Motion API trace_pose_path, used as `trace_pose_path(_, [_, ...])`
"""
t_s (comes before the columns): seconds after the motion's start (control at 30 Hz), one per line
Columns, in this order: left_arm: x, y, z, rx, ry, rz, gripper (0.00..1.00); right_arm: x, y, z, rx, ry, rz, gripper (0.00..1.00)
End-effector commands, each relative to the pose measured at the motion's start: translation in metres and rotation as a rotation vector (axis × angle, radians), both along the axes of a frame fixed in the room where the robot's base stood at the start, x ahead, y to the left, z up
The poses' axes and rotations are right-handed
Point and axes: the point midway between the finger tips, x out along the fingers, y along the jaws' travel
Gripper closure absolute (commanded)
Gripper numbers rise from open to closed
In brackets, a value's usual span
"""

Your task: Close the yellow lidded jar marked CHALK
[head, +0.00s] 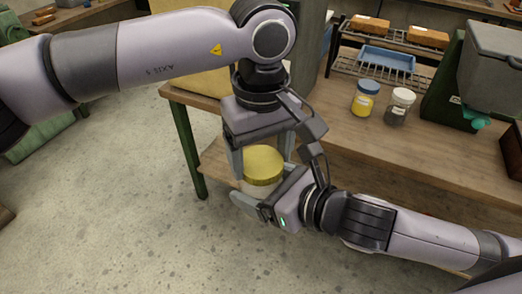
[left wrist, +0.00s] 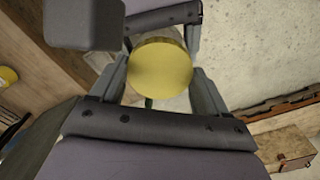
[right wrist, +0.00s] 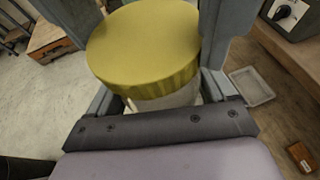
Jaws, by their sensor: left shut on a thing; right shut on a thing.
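The jar (right wrist: 166,100) has a clear or pale body and a wide yellow lid (head: 264,163). It is held in the air in front of the wooden table. My left gripper (head: 262,158) comes from above and is shut on the yellow lid, which also shows between its fingers in the left wrist view (left wrist: 161,66). My right gripper (head: 262,188) comes from the right and is shut on the jar body below the lid. The lid sits over the top of the body in the right wrist view. No CHALK marking shows, and I cannot tell whether the lid is seated tight.
On the wooden table (head: 350,148) stand a blue-lidded yellow jar (head: 365,98) and a white-lidded dark jar (head: 399,106). Behind them are a wire rack with a blue tray (head: 386,59) and a green and grey machine (head: 480,75). Open concrete floor (head: 110,200) lies to the left.

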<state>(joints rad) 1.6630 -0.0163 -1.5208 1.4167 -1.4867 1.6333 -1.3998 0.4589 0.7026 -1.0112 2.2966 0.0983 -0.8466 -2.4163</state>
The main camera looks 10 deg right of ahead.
Motion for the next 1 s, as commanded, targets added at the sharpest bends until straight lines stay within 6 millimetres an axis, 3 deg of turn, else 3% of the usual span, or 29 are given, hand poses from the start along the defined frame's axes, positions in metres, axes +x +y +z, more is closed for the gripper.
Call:
trace_pose_path(0.6, [0.000, 0.000, -0.011, 0.000, -0.001, -0.001, 0.53, 0.000, 0.000, 0.001, 0.001, -0.003, 0.000, 0.71])
trace_pose_path(0.63, [0.000, 0.000, -0.012, 0.000, -0.001, -0.001, 0.53, 0.000, 0.000, 0.001, 0.001, -0.003, 0.000, 1.00])
trace_pose_path(1.0, [0.000, 0.000, -0.011, 0.000, -0.001, -0.266, 0.53, 0.000, 0.000, 0.001, 0.001, -0.002, 0.001, 1.00])
